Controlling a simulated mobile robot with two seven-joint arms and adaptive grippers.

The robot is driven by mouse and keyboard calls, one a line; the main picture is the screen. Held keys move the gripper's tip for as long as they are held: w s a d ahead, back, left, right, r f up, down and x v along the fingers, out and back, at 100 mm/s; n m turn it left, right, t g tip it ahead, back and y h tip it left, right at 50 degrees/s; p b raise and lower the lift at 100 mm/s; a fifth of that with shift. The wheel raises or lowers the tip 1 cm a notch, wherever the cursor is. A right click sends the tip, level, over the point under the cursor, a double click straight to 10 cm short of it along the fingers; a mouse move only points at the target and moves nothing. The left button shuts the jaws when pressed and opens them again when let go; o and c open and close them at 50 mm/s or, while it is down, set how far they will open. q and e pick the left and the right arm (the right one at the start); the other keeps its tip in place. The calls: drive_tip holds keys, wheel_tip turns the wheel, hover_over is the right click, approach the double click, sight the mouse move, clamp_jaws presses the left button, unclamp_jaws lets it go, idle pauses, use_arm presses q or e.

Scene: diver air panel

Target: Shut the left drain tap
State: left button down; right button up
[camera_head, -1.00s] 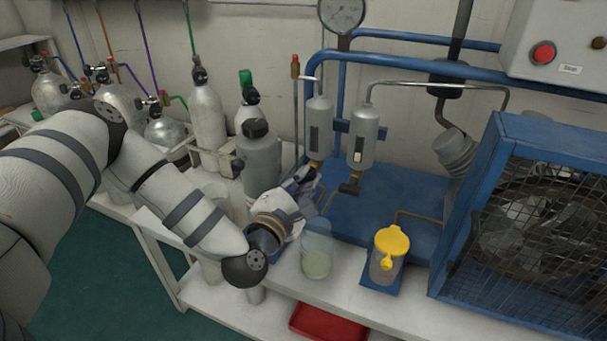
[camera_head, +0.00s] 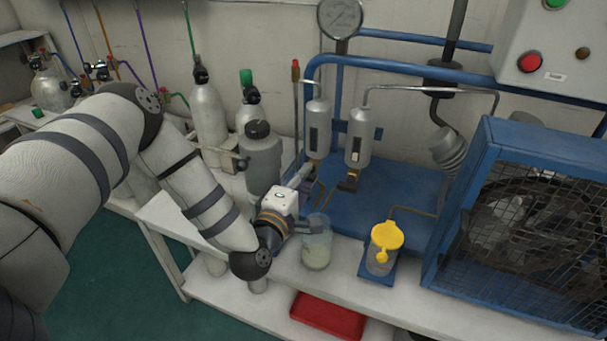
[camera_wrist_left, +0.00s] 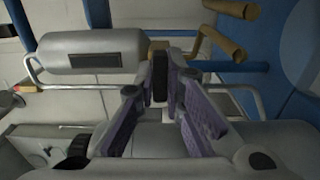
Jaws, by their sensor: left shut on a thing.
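The left drain tap is under the left grey cylinder (camera_head: 318,128); in the head view my gripper and wrist largely hide it. In the left wrist view its black handle (camera_wrist_left: 160,78) sits between my fingertips, with brass fitting (camera_wrist_left: 158,47) beyond and the cylinder (camera_wrist_left: 95,50) to the left. My left gripper (camera_head: 308,172) reaches up to the tap from the front left. In the left wrist view the purple-padded fingers (camera_wrist_left: 162,88) are closed on the handle. The tap's exact angle is hard to tell. My right gripper is out of view.
The right cylinder (camera_head: 358,140) and its brass tap (camera_head: 349,181) stand close on the right. A clear jar (camera_head: 317,252) is just below my wrist. A yellow-topped cup (camera_head: 383,258) and caged blue fan unit (camera_head: 520,220) are farther right. A grey bottle (camera_head: 262,160) stands behind my wrist.

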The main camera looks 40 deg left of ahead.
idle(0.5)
use_arm(q)
drive_tip(key=c, duration=1.7)
unclamp_jaws()
drive_tip(key=shift+s, duration=0.15)
drive_tip(key=v, duration=1.1)
drive_tip(key=shift+s+d, duration=0.15)
drive_tip(key=shift+s, duration=0.25)
